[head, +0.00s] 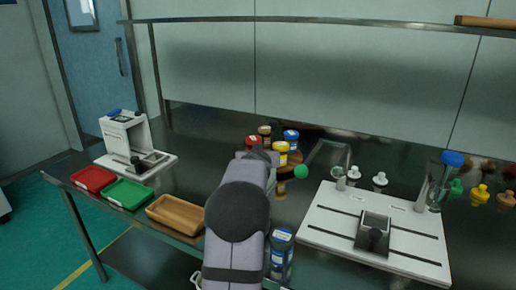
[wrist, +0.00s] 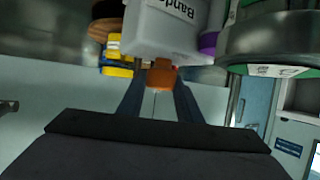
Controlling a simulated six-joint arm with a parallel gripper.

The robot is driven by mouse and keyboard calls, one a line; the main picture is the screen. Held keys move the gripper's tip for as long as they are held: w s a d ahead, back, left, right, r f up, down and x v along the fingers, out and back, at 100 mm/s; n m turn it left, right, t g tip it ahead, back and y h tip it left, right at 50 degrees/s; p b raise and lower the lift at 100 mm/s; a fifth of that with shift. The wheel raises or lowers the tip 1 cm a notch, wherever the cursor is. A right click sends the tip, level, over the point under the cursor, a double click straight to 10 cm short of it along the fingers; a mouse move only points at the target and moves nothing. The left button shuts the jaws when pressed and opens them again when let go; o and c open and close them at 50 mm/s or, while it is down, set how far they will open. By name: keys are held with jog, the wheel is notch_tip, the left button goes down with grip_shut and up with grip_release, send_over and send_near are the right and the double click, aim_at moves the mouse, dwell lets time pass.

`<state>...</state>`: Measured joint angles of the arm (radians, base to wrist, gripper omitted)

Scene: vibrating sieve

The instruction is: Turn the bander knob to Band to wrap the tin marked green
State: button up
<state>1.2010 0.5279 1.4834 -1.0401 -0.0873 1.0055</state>
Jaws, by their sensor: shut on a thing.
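In the wrist view, the white bander (wrist: 165,30) carries the partly cut-off word "Bande" and has an orange knob (wrist: 162,75) on its near end. My gripper (wrist: 160,92) has one finger on each side of this knob and is shut on it. I cannot read the knob's setting. A large round tin (wrist: 265,42) with a green band and a white label is close at the right, apart from the fingers. In the head view my arm hides the gripper and the bander.
In the head view, red, yellow, blue and brown-lidded tins (head: 281,147) stand beyond my arm, near a green ball (head: 301,171). A white platform (head: 330,222) stands right. A white device (head: 127,132), red tray (head: 92,179), green tray (head: 125,194) and tan tray (head: 174,213) are left.

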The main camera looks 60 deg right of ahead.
jog(key=n+t+p, duration=0.1)
jog(key=p, duration=0.3)
jog(key=shift+r+y, duration=0.3)
jog(key=shift+f+n+t+p, duration=0.1)
jog(key=shift+n+t+p, duration=0.3)
jog(key=shift+p, duration=0.65)
jog(key=shift+f+n+t+y+p, duration=0.3)
jog(key=shift+f+y+p, duration=0.1)
jog(key=shift+p, duration=0.45)
jog(key=o, duration=1)
jog(key=shift+r, duration=0.1)
jog(key=shift+s+a+r, duration=0.1)
jog(key=shift+r, duration=0.05)
jog(key=shift+s+a+r, duration=0.25)
jog(key=shift+s+a, duration=0.15)
jog(key=shift+a, duration=0.1)
jog(key=shift+v, duration=2.85)
